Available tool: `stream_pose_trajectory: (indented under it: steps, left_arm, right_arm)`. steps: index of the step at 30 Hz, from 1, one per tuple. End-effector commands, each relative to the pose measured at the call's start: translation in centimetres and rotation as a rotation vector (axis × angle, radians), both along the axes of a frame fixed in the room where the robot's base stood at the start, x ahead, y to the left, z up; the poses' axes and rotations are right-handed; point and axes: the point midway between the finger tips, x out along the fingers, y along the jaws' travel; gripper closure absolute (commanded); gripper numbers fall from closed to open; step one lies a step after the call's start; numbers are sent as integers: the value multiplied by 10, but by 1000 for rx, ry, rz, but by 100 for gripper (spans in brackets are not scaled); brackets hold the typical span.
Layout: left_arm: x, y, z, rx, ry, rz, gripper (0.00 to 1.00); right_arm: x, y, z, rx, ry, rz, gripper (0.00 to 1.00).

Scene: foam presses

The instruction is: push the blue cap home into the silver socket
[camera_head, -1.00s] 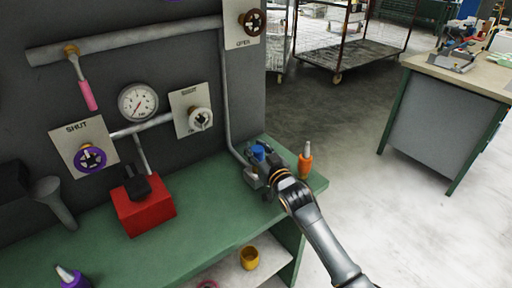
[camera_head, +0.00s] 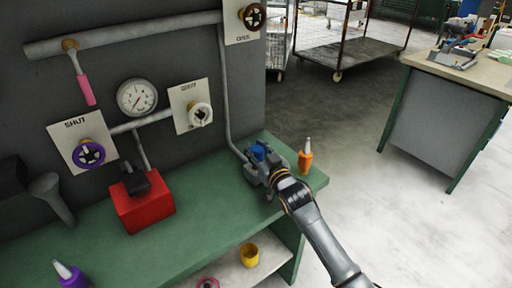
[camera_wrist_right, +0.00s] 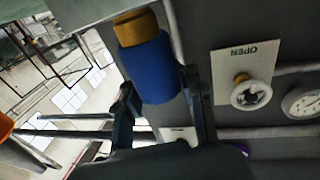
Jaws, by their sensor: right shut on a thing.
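The blue cap (camera_head: 258,152) is at the right end of the green bench, between the fingers of my right gripper (camera_head: 261,165). In the right wrist view the blue cap (camera_wrist_right: 153,72) is a short cylinder with a brass-coloured band at its bench-side end. The fingers of my right gripper (camera_wrist_right: 158,88) are on either side of it, shut on it. The band's far end meets or hides a pale grey-green surface; I cannot tell whether they touch. I cannot make out the silver socket for certain. My left gripper is out of view.
An orange bottle (camera_head: 306,157) stands just right of my right gripper. A dark panel with valve wheels, pipes and a gauge (camera_head: 137,97) rises behind the bench (camera_head: 195,217). A red box (camera_head: 145,207) is on the bench at left. A yellow cup (camera_head: 249,255) is on the lower shelf.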

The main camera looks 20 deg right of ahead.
Motion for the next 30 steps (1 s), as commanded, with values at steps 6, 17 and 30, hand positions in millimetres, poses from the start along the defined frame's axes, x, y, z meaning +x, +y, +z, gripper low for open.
stream_pose_trajectory:
  steps: [6, 17, 30]
  left_arm:
    - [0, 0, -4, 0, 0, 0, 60]
    - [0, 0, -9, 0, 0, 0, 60]
    - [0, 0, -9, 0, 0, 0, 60]
  right_arm:
    - [0, 0, -6, 0, -1, 0, 100]
    - [0, 0, -14, 0, -2, 0, 100]
    - [0, 0, -18, -1, 5, 0, 35]
